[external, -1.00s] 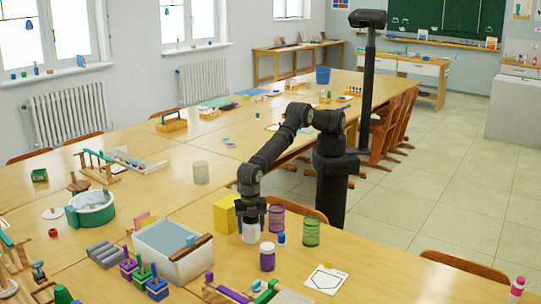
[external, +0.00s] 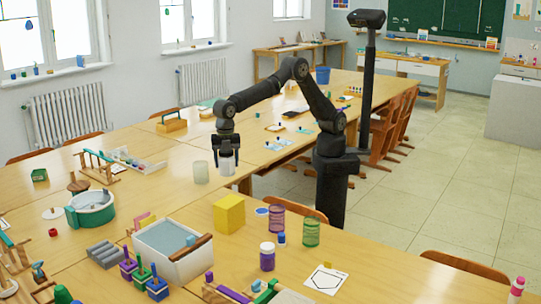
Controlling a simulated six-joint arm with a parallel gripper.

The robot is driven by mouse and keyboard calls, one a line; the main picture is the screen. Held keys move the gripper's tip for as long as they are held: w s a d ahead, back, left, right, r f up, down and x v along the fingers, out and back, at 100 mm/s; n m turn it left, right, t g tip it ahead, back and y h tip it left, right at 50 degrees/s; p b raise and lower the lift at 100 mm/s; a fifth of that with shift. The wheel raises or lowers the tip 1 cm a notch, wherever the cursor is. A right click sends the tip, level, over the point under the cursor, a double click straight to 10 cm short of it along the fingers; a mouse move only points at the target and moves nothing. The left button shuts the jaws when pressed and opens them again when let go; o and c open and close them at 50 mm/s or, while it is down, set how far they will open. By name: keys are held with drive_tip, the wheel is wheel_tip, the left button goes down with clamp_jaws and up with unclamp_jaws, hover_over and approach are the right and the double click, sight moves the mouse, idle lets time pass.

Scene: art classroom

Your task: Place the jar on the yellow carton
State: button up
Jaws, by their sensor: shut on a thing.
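The yellow carton (external: 229,213) stands upright on the near wooden table, behind the white tub. My gripper (external: 228,158) is shut on a pale whitish jar (external: 227,170), which hangs upright between the fingers. The jar is in the air and shows above the carton's top in the picture, with a clear gap between them. I cannot tell from this one view whether it is straight over the carton or behind it. The fingers hide the jar's sides. The carton's top looks bare.
A frosted glass cylinder (external: 201,172) stands left of the held jar. A purple mesh cup (external: 277,218), a green mesh cup (external: 311,232) and a purple jar with a white lid (external: 267,257) stand right of the carton. A white tub (external: 173,262) is in front.

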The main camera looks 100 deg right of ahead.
drive_tip(key=d+r, duration=0.2)
drive_tip(key=d, duration=0.5)
approach(234, 198)
drive_tip(key=shift+a+f, duration=0.2)
drive_tip(key=shift+f, duration=1.65)
drive_tip(key=shift+f, duration=0.15)
drive_tip(key=o, duration=1.2)
wheel_tip(234, 198, up, 12)
